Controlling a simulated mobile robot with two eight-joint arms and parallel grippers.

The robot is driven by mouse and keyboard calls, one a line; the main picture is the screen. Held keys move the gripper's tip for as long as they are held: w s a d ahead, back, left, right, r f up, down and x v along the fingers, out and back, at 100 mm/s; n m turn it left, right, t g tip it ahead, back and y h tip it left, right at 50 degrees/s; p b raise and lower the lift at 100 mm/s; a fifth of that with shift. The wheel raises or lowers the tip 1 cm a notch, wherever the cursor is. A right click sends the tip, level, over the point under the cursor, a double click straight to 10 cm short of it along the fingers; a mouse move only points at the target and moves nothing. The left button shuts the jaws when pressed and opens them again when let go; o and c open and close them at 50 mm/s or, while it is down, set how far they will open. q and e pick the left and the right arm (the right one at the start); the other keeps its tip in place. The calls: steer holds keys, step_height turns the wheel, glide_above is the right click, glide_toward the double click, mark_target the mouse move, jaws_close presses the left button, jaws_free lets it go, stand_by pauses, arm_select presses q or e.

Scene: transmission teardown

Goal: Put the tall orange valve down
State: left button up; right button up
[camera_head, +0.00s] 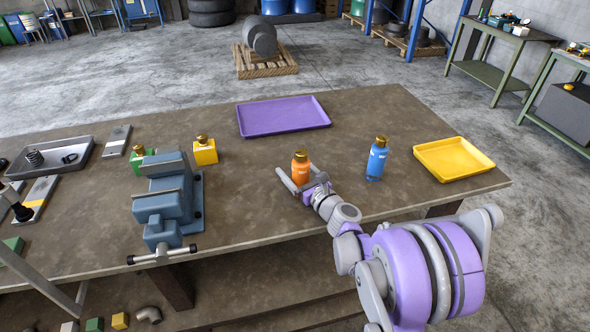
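The tall orange valve (301,170) with a brass top stands upright near the front middle of the table. My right gripper (298,178) is low at the valve, with one finger on its left front side and the other on its right. The valve is between the fingers, and its lower part is partly hidden. I cannot tell whether the fingers press on it or whether its base touches the table.
A blue valve (377,160) stands to the right, beside a yellow tray (455,158). A purple tray (282,116) lies behind. A blue-grey vise (165,205), a yellow valve (205,152) and a green valve (138,160) are to the left. Bare tabletop surrounds the orange valve.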

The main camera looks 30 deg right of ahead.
steer(key=shift+s+r, duration=0.1)
steer(key=shift+r, duration=0.15)
steer(key=s, duration=0.4)
steer(key=s+b, duration=0.1)
steer(key=s, duration=0.3)
steer(key=s+d, duration=0.1)
steer(key=s, duration=0.3)
steer(key=shift+f, duration=0.1)
steer(key=shift+w, duration=0.1)
steer(key=shift+f, duration=0.1)
